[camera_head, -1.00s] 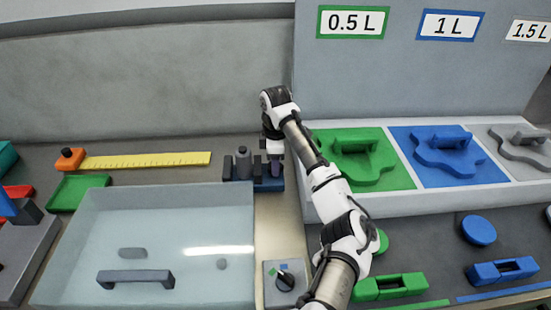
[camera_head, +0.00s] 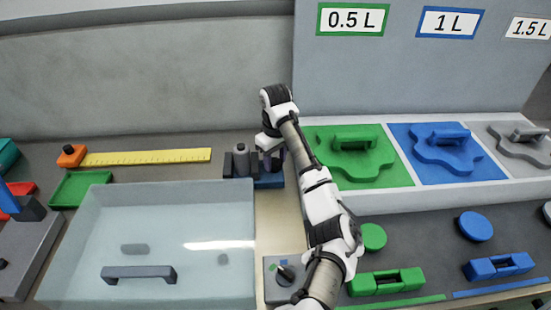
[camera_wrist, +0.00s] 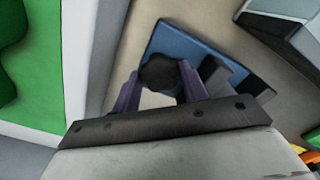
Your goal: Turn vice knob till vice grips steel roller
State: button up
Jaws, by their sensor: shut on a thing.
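The vice has a blue base (camera_head: 268,182) and dark jaws, and stands just beyond the right back corner of the clear-lidded box. The grey steel roller (camera_head: 242,160) stands upright between the dark jaws at its left; I cannot tell whether the jaws touch it. My gripper (camera_head: 274,162) is at the right end of the vice, partly hidden by my wrist. In the wrist view the black round vice knob (camera_wrist: 158,72) sits between the purple fingers of my gripper (camera_wrist: 158,90), which is shut on it. The blue base (camera_wrist: 190,45) shows beyond the knob.
The clear-lidded box (camera_head: 90,215) with a grey handle lies in front left. A small dial box (camera_head: 275,292) stands in front of the vice. A yellow ruler (camera_head: 150,157) lies to the left. The white shelf with the green panel (camera_head: 392,178) rises close to the right.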

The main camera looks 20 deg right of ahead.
aim_at(276, 162)
jog(key=shift+m, duration=0.6)
jog(key=o, duration=1)
jog(key=shift+r, duration=0.15)
notch_tip(276, 162, up, 14)
jog(key=shift+f+b, duration=0.2)
jog(key=shift+b, duration=0.15)
